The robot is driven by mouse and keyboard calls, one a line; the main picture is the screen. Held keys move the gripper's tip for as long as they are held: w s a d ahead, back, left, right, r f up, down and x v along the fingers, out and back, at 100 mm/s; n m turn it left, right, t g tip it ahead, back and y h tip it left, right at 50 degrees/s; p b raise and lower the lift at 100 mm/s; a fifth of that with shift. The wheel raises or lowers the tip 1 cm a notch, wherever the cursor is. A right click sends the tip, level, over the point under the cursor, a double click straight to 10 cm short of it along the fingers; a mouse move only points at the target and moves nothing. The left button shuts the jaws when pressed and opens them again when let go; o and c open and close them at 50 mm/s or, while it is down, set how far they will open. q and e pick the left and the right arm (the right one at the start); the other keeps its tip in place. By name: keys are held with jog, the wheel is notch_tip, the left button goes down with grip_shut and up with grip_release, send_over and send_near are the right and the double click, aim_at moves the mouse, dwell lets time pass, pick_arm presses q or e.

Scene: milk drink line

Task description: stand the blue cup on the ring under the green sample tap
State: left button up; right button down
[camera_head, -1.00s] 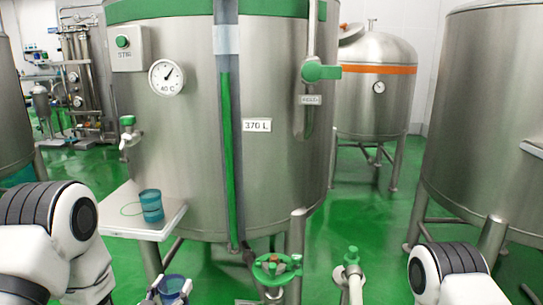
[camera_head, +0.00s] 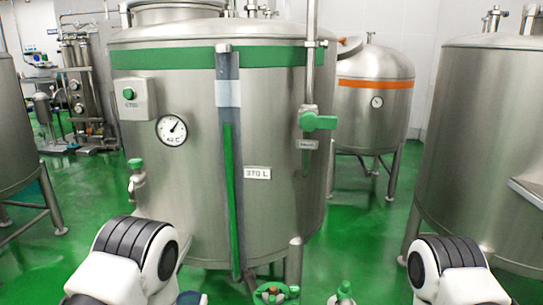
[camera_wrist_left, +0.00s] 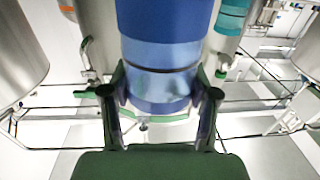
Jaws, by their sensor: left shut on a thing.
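The blue cup (camera_wrist_left: 165,60) fills the upper middle of the left wrist view, with a dark band around it. My left gripper (camera_wrist_left: 162,92) is shut on it, one finger on each side. In the head view a small bit of the left gripper (camera_head: 190,298) shows at the bottom edge. The green sample tap (camera_head: 136,165) is on the left of the big tank, above my left arm. A thin green arc shows below the cup in the wrist view; I cannot tell if it is the ring. My right gripper is out of the head view.
The big tank (camera_head: 215,190) fills the middle of the head view. A steel tank (camera_head: 485,150) stands at the right.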

pick_arm(q)
jog(key=shift+s+d+r, duration=0.1)
jog(key=shift+s+r, duration=0.1)
jog(key=shift+r, duration=0.3)
jog(key=s, duration=0.1)
jog(key=s+r, duration=0.1)
jog(key=s, duration=0.2)
jog(key=shift+r, duration=0.3)
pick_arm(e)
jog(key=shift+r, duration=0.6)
